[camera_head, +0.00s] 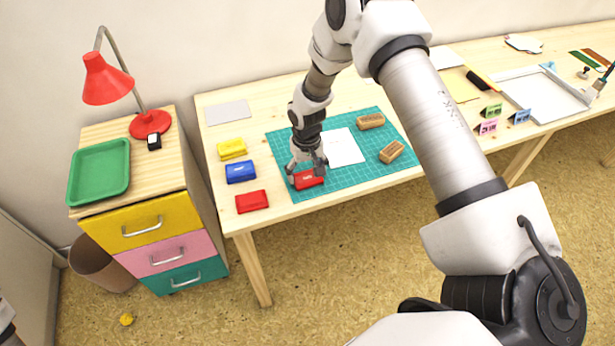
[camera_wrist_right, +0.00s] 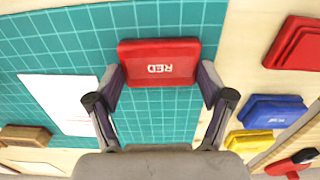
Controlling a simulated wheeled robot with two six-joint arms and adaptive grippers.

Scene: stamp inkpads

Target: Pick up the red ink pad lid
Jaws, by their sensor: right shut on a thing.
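The red ink pad lid (camera_head: 308,180) is at the front left part of the green cutting mat (camera_head: 292,190). In the right wrist view the lid (camera_wrist_right: 158,62) shows the word RED on its top, upside down. My right gripper (camera_head: 307,172) is shut on the lid, with one finger at each short end; the fingers (camera_wrist_right: 160,80) also show in the wrist view. I cannot tell whether the lid touches the mat. Another red pad (camera_head: 252,201) lies on the bare wood left of the mat. My left gripper is not in view.
A blue pad (camera_head: 240,172) and a yellow pad (camera_head: 232,149) stand left of the mat. Two wooden stamps (camera_head: 391,151) (camera_head: 370,121) and white paper (camera_head: 342,148) lie on the mat. A drawer cabinet with a green tray (camera_head: 99,172) and red lamp (camera_head: 105,79) stands left.

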